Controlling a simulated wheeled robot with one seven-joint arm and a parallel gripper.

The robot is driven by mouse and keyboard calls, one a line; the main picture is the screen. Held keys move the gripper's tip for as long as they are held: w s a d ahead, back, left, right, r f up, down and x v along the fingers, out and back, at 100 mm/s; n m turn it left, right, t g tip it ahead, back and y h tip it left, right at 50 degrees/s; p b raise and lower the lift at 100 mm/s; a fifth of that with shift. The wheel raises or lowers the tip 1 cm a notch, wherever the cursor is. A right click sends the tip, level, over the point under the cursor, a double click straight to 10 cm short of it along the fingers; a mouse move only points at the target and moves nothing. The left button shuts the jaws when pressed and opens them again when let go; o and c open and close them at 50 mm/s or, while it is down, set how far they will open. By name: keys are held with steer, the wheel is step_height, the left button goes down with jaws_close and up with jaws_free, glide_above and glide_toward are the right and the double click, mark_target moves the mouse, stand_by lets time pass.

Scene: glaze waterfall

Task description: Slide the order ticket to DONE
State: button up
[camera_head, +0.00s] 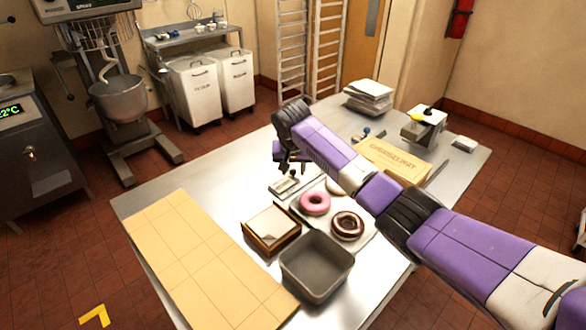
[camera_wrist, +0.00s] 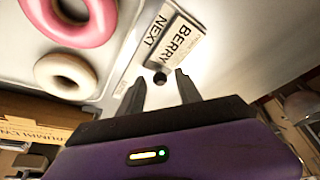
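The order ticket (camera_wrist: 172,50) is a pale card reading BERRY in the wrist view, with NEXT printed beside it. It lies on a small metal holder (camera_head: 282,188) on the steel table, left of the donuts. A dark round knob (camera_wrist: 160,78) shows at the near end of the holder. My gripper (camera_wrist: 160,76) is open, its two dark fingers apart on either side of the knob in the picture; I cannot tell whether they touch it. In the head view my gripper (camera_head: 290,164) is above the holder's far end. No DONE marking is readable.
A tray (camera_head: 340,214) with pink, chocolate and pale donuts lies just right of the holder. A wooden box with paper (camera_head: 270,229) and a grey bin (camera_head: 316,267) stand nearer. A cardboard box (camera_head: 396,160) lies beyond my arm.

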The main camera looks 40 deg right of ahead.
jaws_close()
stand_by(1.3)
